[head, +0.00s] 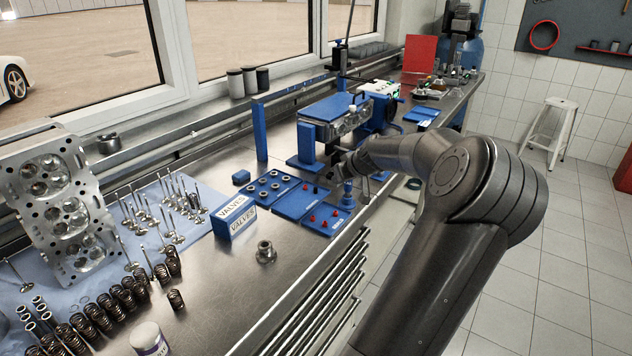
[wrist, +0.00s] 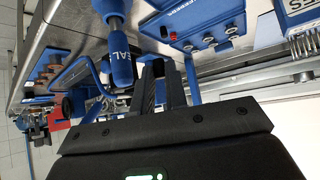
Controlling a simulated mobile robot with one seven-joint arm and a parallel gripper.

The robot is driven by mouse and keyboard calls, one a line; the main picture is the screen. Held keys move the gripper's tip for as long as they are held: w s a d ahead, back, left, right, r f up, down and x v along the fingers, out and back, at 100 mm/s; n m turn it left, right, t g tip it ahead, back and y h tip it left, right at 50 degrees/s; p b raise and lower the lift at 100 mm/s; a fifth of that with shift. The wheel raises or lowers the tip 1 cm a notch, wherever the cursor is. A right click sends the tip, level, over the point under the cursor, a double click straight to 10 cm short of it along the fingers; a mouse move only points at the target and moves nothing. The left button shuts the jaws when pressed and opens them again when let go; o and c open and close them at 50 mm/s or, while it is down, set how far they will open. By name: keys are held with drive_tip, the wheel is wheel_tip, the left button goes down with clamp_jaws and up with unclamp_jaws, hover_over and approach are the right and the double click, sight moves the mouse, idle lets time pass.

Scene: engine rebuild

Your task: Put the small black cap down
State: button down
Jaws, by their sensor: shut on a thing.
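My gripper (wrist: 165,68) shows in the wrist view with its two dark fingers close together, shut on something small. The small black cap is hard to tell from the dark fingers; it is mostly hidden between them. In the head view my gripper (head: 340,164) is over the bench, beside the blue stand and behind the blue trays. A blue-handled tool (wrist: 122,62) marked "SEAL" is just left of the fingers in the wrist view.
Blue trays with metal rings (head: 270,187) and red parts (head: 325,219) lie on the bench. A blue upright stand (head: 305,150) is close to my gripper. Valves, springs and a cylinder head (head: 60,200) fill the left. Bare bench shows around a metal part (head: 265,252).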

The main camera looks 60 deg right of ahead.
drive_tip(key=shift+s+r, duration=0.2)
drive_tip(key=shift+s, duration=0.05)
